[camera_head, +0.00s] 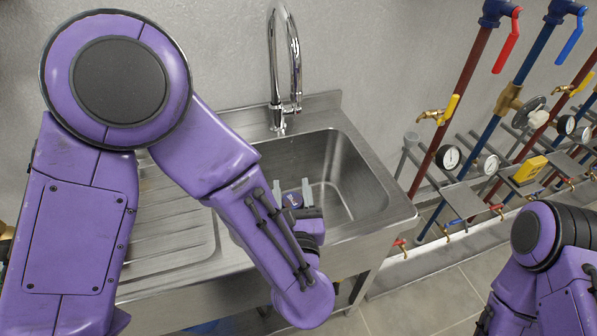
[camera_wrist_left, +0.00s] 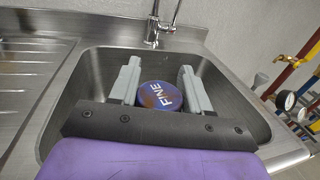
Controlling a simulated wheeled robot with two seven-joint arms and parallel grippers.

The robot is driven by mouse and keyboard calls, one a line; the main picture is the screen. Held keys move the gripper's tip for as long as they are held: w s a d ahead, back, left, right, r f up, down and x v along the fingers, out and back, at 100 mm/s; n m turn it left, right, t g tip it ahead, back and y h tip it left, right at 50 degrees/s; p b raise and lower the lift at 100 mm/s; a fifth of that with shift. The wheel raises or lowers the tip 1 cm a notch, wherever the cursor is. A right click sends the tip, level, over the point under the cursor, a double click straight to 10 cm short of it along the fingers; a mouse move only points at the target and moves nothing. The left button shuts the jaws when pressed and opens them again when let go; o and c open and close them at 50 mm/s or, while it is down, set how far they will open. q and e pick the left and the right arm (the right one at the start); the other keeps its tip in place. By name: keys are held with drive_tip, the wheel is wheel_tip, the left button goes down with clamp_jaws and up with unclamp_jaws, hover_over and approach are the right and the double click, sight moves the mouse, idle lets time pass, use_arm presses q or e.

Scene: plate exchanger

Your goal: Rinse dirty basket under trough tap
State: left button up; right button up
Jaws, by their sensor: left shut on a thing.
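The dirty basket (camera_head: 292,200) is a small round blue-purple piece with brown stains. In the left wrist view its end face (camera_wrist_left: 160,96) reads "FINE". My left gripper (camera_head: 291,190) is shut on it, with one grey finger on each side. It holds the basket over the steel trough (camera_head: 345,165), towards its left part. The tap (camera_head: 273,70), a chrome gooseneck, stands on the back rim, beyond the gripper. It also shows at the top of the left wrist view (camera_wrist_left: 153,25). I see no water stream. My right gripper is out of view.
A ribbed steel drainboard (camera_head: 165,225) lies left of the trough, partly behind my left arm. Red and blue pipes with gauges (camera_head: 449,157) and valves stand at the right. My right arm shows at the lower right. The trough's right side is clear.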

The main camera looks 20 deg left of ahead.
use_arm(q)
drive_tip(key=w+a+f+b, duration=0.2)
drive_tip(key=w+b, duration=0.1)
drive_tip(key=w, duration=1)
drive_tip(key=shift+w+f, duration=0.25)
drive_tip(key=shift+a, duration=0.1)
idle(0.4)
drive_tip(key=shift+w+d+b, duration=0.1)
drive_tip(key=shift+d+b, duration=0.25)
drive_tip(key=shift+d, duration=0.25)
drive_tip(key=shift+a, duration=0.1)
drive_tip(key=shift+a, duration=0.55)
